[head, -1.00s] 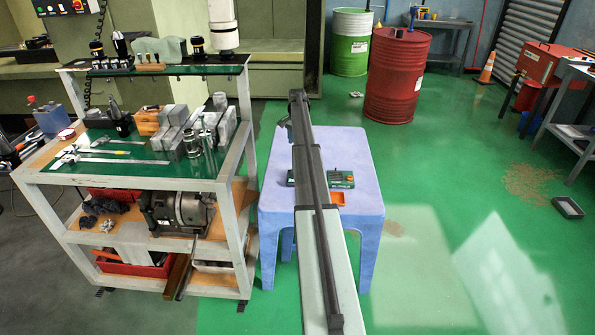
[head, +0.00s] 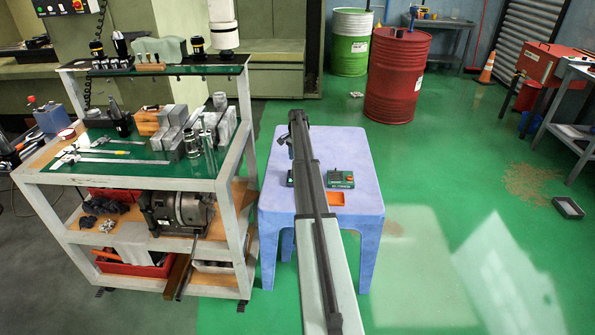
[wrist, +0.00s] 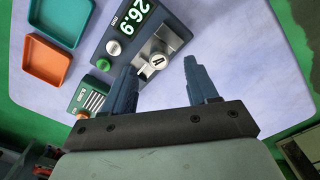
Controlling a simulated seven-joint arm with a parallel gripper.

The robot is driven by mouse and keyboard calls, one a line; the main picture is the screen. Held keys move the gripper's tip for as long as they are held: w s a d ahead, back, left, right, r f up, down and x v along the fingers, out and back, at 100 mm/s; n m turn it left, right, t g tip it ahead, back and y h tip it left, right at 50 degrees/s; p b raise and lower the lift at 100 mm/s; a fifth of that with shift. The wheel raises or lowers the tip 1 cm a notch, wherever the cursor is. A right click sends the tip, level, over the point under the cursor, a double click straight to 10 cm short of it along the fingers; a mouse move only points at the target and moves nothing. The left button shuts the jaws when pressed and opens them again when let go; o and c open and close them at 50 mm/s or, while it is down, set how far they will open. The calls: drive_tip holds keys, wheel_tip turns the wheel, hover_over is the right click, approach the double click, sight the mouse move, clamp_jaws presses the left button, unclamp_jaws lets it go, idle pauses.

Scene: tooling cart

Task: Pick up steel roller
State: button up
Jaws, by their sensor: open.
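My gripper (wrist: 159,63) is open, with its two dark blue fingers apart over the lilac stool top (wrist: 225,35). Between and beyond the fingertips, a silver metal piece with a round, pale knob-like part (wrist: 158,62) sits at a dark device showing 26.9 (wrist: 128,27); I cannot tell whether it is the steel roller. Nothing is visibly held. In the head view my arm reaches over the stool (head: 358,160) and hides part of its top; the fingers are not clear there. Small upright silver cylinders (head: 193,143) stand on the cart, left of my arm.
A teal tray (wrist: 60,20), an orange tray (wrist: 45,66) and a green box with an orange knob (wrist: 90,98) lie near my gripper. The loaded cart (head: 120,183) stands left; a red drum (head: 397,75) stands behind. The stool's right side is clear.

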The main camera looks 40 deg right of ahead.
drive_tip(key=shift+f, duration=2.55)
drive_tip(key=shift+c, duration=0.4)
clamp_jaws()
